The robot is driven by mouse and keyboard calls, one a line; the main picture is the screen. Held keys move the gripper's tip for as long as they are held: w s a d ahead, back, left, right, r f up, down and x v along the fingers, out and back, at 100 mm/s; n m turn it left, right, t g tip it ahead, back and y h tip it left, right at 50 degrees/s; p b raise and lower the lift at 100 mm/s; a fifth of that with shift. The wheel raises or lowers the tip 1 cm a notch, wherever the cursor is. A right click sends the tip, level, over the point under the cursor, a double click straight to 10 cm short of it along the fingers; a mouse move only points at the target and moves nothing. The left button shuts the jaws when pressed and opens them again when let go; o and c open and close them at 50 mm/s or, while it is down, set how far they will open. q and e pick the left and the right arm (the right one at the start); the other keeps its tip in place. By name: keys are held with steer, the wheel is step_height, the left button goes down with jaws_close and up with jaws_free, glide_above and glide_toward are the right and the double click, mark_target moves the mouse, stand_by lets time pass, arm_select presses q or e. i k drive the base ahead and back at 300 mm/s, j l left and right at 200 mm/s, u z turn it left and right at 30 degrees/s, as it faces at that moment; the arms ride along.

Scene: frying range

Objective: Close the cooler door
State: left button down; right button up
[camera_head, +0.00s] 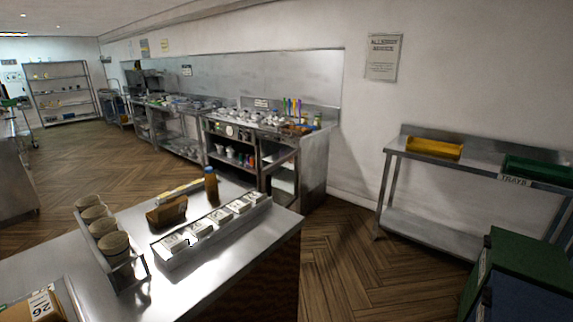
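No cooler door can be made out for certain. An under-counter steel unit (313,165) stands against the back wall, with its front partly open and bottles and small items on its inner shelf. A slanted panel edge (281,158) shows at its right opening; I cannot tell whether it is a door standing open or a shelf. Neither of my grippers is in view.
A steel counter (205,262) with cups, a row of white containers (213,229) and a brown bottle (211,184) fills the near left. A steel table (430,225) with yellow and green trays stands right. Green and blue bins (510,262) are at lower right. Wooden floor (345,250) between is clear.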

mark_target(266, 180)
steer(key=i+l+u, duration=0.1)
steer(key=i+l, duration=0.15)
steer(key=i+l+u, duration=0.1)
steer(key=i+l, duration=0.4)
steer(key=l, duration=0.15)
steer(key=i+l+u, duration=0.25)
steer(key=i+l, duration=0.2)
steer(key=l, duration=0.25)
steer(key=i+l+u, duration=0.1)
steer(key=l, duration=0.25)
steer(key=i+l+u, duration=0.1)
steer(key=i+l, duration=0.2)
steer(key=i+l+u, duration=0.1)
steer(key=l, duration=0.4)
steer(key=i+z, duration=0.3)
steer(key=i, duration=0.25)
steer(key=i+j+z, duration=0.15)
steer(key=i+z, duration=0.2)
steer(key=i, duration=0.2)
steer(key=i+j+z, duration=0.2)
steer(key=i+j, duration=0.05)
steer(key=j, duration=0.1)
